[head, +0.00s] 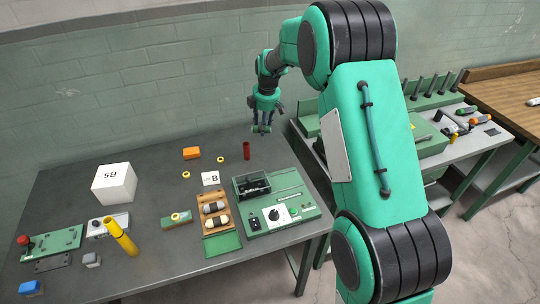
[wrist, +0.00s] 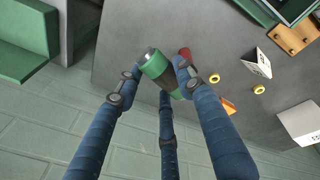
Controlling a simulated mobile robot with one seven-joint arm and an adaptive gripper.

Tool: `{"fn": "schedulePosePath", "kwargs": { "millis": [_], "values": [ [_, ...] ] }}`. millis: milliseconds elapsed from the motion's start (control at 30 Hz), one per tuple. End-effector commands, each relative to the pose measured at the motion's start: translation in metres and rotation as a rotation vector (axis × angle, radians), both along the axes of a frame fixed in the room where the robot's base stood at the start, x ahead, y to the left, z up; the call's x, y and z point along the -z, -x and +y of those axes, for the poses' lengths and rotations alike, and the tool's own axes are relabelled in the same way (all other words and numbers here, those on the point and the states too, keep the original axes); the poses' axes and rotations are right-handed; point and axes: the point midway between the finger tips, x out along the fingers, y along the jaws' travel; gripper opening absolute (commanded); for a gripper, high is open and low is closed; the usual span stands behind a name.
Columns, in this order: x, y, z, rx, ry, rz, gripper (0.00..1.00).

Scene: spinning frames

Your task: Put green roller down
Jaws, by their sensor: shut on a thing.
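My gripper (head: 264,127) is above the back right part of the grey table (head: 150,165) in the head view. In the wrist view its blue fingers (wrist: 156,82) are shut on the green roller (wrist: 158,70), which has a grey metal end. The roller is held tilted across the fingers, over the table near its edge. It is too small to make out clearly in the head view.
A red cylinder (head: 246,150) stands close to my gripper. An orange block (head: 192,153), yellow rings (head: 220,159), a "B" card (head: 210,178), an open wooden case (head: 227,208) with rollers and a green machine (head: 285,218) are nearby. A white box (head: 114,184) stands left.

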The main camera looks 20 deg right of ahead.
Motion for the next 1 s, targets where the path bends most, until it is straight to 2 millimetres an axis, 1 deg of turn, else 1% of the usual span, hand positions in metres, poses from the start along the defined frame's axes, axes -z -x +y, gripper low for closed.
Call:
{"fn": "schedulePosePath", "kwargs": {
  "millis": [33, 100, 267, 300, 500, 600, 700, 1000],
  "values": [
    [0.002, -0.008, -0.012, 0.011, 0.001, -0.002, 0.02],
    [0.003, -0.015, -0.025, 0.023, 0.001, -0.002, 0.02],
    [0.004, -0.029, -0.049, 0.042, 0.002, -0.004, 0.02],
    [0.013, -0.028, -0.048, 0.041, 0.002, 0.000, 0.02],
    [0.041, -0.027, -0.046, 0.039, 0.002, -0.002, 0.02],
    [0.049, -0.028, -0.046, 0.039, 0.003, -0.004, 0.02],
    [0.052, -0.028, -0.046, 0.039, 0.003, -0.004, 0.02],
    [0.053, -0.028, -0.046, 0.039, 0.003, -0.004, 0.02]
  ]
}}
